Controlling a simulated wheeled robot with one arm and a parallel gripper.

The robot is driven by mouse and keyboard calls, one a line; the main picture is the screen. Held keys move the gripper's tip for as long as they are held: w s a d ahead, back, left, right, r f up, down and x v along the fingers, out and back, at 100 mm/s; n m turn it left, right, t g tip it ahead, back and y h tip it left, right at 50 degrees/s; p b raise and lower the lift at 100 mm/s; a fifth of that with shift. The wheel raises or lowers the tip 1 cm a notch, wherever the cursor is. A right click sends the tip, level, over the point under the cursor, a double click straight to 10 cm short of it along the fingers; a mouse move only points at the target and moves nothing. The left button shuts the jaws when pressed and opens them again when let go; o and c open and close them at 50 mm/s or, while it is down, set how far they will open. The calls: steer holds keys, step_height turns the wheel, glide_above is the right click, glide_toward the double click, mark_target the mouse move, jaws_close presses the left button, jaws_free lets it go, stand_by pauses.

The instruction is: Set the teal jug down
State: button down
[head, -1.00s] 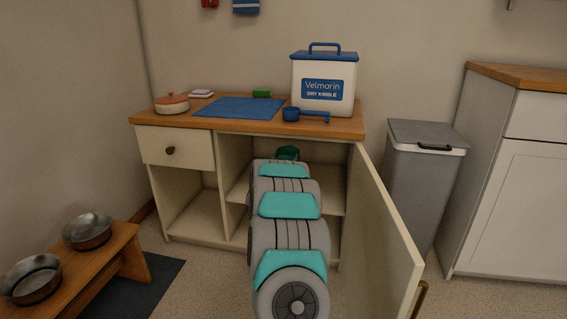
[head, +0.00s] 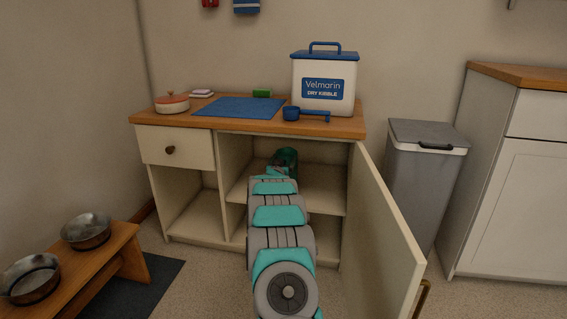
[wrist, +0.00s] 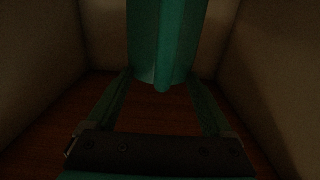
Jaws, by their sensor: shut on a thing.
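The teal jug (head: 288,157) is inside the open right compartment of the low cabinet (head: 228,175), above its middle shelf (head: 325,196). It appears upright. Whether its base touches the shelf cannot be told, because my arm hides its lower part. My gripper (head: 277,170) reaches into the compartment and is shut on the jug. In the wrist view the jug (wrist: 165,40) stands at the top centre, dimly lit, between the two fingers of my gripper (wrist: 159,82).
The cabinet door (head: 380,235) stands open to the right of my arm. The worktop (head: 230,124) above carries a blue mat (head: 238,107), a kibble bin (head: 323,85), a blue scoop (head: 300,114) and a small pot (head: 172,104). Bare shelf shows right of the jug.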

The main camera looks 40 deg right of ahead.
steer(key=shift+f, duration=0.25)
jaws_free()
steer(key=shift+r, duration=0.1)
steer(key=shift+a, duration=0.15)
steer(key=v, duration=1.1)
steer(key=shift+s+a+p, duration=0.25)
steer(key=shift+a+p, duration=0.05)
steer(key=shift+p, duration=0.1)
